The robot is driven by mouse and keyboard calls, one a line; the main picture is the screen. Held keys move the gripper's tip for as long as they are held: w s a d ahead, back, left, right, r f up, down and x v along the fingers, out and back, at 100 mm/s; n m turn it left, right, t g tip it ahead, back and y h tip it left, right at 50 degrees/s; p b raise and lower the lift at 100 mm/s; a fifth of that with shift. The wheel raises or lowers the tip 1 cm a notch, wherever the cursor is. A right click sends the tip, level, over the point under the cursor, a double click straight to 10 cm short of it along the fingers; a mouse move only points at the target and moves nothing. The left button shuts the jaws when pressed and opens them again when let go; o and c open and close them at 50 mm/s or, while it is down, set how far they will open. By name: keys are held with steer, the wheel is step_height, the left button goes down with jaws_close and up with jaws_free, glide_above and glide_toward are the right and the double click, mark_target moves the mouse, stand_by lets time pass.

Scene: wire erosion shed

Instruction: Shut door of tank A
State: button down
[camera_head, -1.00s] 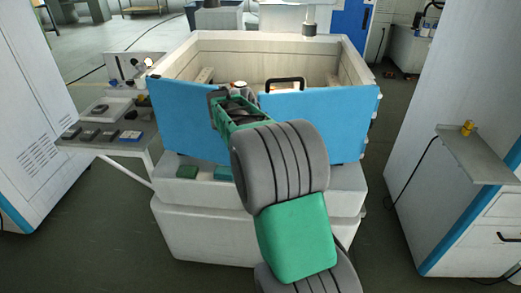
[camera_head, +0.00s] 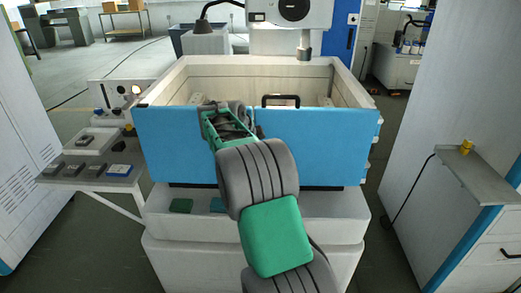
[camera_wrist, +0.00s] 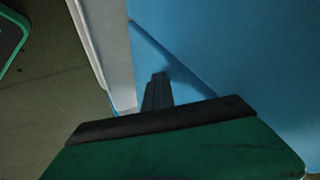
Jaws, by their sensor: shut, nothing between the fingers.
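The tank (camera_head: 205,68) stands ahead with pale walls and an open top. Its blue front is in two panels, the left one (camera_head: 170,145) and the right one (camera_head: 325,145), meeting at a seam near the middle. Both panels look nearly in line across the front; any small gap is hard to judge. A black handle (camera_head: 281,98) shows above the right panel's top edge. My gripper (camera_head: 232,118) is at the left panel near the seam, partly hidden by my arm. In the wrist view its shut, empty fingers (camera_wrist: 157,90) point at a blue surface (camera_wrist: 240,50); contact cannot be told.
A grey side table (camera_head: 90,178) with small blocks stands at left. A white cabinet (camera_head: 30,150) is at far left. At right a cabinet has a jutting grey shelf (camera_head: 475,178). A pale plinth (camera_head: 255,230) is below the tank. Floor is clear on both sides.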

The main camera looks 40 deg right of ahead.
steer(key=shift+w+d+r, duration=0.1)
steer(key=shift+w+r, duration=0.3)
steer(key=s+a+r+b, duration=0.2)
steer(key=s+a+r, duration=0.3)
steer(key=a+r, duration=0.2)
steer(key=shift+s+a, duration=0.2)
steer(key=shift+a, duration=0.55)
